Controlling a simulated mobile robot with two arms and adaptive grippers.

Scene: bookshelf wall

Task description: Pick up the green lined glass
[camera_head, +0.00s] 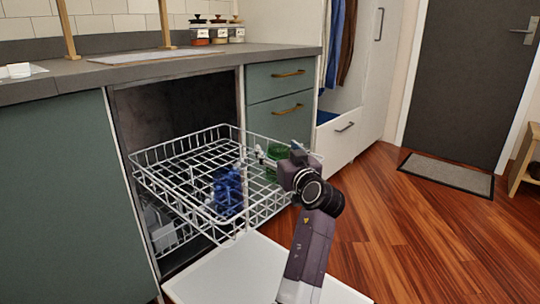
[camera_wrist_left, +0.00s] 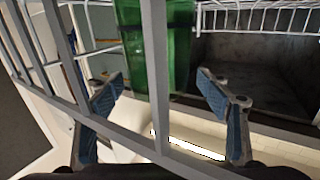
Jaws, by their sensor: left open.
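The green glass (camera_head: 277,152) is in the pulled-out dishwasher rack (camera_head: 160,179), near its right side. My left gripper (camera_head: 264,163) is at the rack's right side, close to the glass and partly overlapping it in the head view. In the left wrist view the green glass (camera_wrist_left: 158,45) stands ahead, between the lines of the two fingers. My left gripper (camera_wrist_left: 160,82) is open and empty, with a blue-padded finger on each side. White rack wires (camera_wrist_left: 75,50) cross in front of the wrist camera. The lower part of the glass is hard to make out. My right gripper is not in view.
A blue item (camera_head: 228,190) sits in the middle of the rack. The dishwasher door (camera_head: 260,275) lies open below it. Green drawers (camera_head: 280,78) stand behind the rack, and jars (camera_head: 218,32) stand on the counter (camera_head: 150,68). Wooden floor (camera_head: 420,235) at the right is clear.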

